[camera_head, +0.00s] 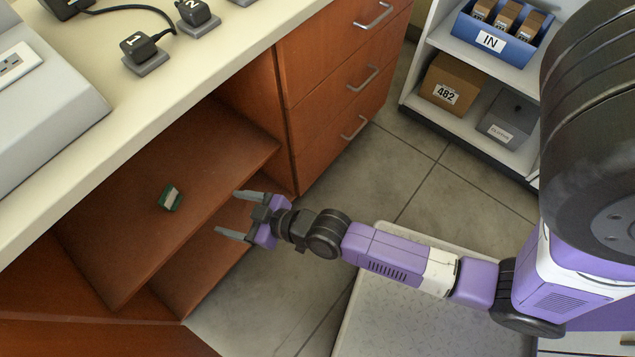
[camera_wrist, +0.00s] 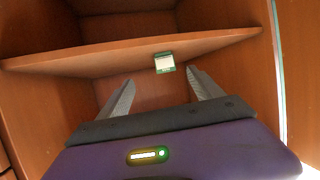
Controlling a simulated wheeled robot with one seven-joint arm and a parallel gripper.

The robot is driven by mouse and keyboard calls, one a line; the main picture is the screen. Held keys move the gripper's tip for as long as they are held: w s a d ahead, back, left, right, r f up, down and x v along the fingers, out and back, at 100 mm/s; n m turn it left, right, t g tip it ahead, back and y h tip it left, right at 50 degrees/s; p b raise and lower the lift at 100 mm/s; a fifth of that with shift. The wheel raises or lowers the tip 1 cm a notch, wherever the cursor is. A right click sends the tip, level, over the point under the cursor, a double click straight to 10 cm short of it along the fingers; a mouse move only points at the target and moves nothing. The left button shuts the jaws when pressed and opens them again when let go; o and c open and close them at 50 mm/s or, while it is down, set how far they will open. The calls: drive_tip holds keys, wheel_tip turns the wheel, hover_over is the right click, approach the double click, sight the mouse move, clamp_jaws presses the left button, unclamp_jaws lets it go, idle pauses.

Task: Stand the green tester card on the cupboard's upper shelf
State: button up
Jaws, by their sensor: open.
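The green tester card (camera_head: 170,198), with a pale label, stands on the cupboard's upper shelf (camera_head: 205,145) near its front edge. In the wrist view the card (camera_wrist: 164,63) shows upright at the shelf's edge (camera_wrist: 90,57), beyond and above my fingers. My gripper (camera_head: 233,214) is open and empty, in front of the cupboard opening and apart from the card. In the wrist view my gripper's two fingers (camera_wrist: 160,85) are spread with nothing between them. Whether the card leans slightly I cannot tell.
A lower compartment (camera_head: 205,265) lies below the shelf. Drawers (camera_head: 345,75) with metal handles stand to the right of the opening. The countertop (camera_head: 215,60) overhangs the shelf and carries black numbered items (camera_head: 140,47). Open floor (camera_head: 400,160) separates the cupboard from a white rack (camera_head: 430,105).

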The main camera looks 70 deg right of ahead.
drive_tip(key=s+r, duration=0.9)
drive_tip(key=s, duration=0.3)
drive_tip(key=s+r+t, duration=0.1)
drive_tip(key=s+r, duration=0.8)
drive_tip(key=s, duration=0.3)
drive_tip(key=shift+a+r+m, duration=0.3)
drive_tip(key=shift+a+r, duration=0.1)
drive_tip(key=shift+s, duration=0.1)
wheel_tip(320, 180, up, 18)
drive_tip(key=p, duration=1.7)
drive_tip(key=shift+f, duration=0.25)
